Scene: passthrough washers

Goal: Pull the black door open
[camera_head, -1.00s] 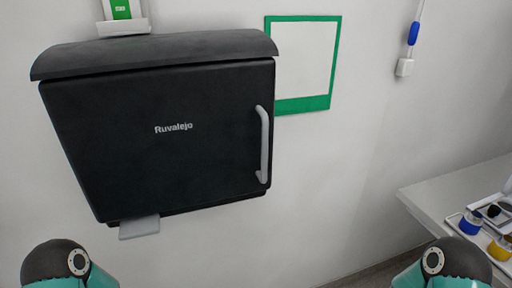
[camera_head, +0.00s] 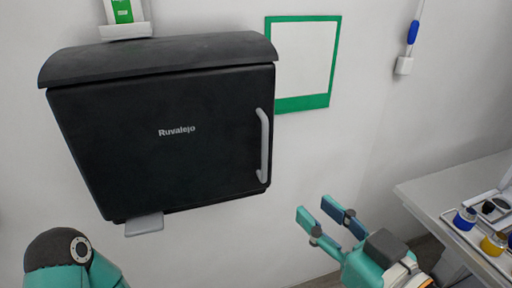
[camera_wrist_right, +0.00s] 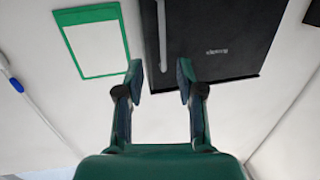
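The black door (camera_head: 165,135) is the front of a black wall cabinet marked "Ruvalejo", and it is closed. Its grey vertical bar handle (camera_head: 264,146) is on the door's right side. My right gripper (camera_head: 318,208) is open and empty, below and right of the handle, apart from it. In the right wrist view the handle (camera_wrist_right: 162,35) shows ahead, between the lines of the two open fingers (camera_wrist_right: 160,78), and the door (camera_wrist_right: 225,38) is upside down. My left arm shows at the lower left of the head view, but its gripper is not visible.
A green-framed white panel (camera_head: 305,105) is on the wall right of the cabinet. A grey tab (camera_head: 144,226) sticks out below the cabinet. A white table (camera_head: 425,195) with a tray of blue and yellow containers stands at the right.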

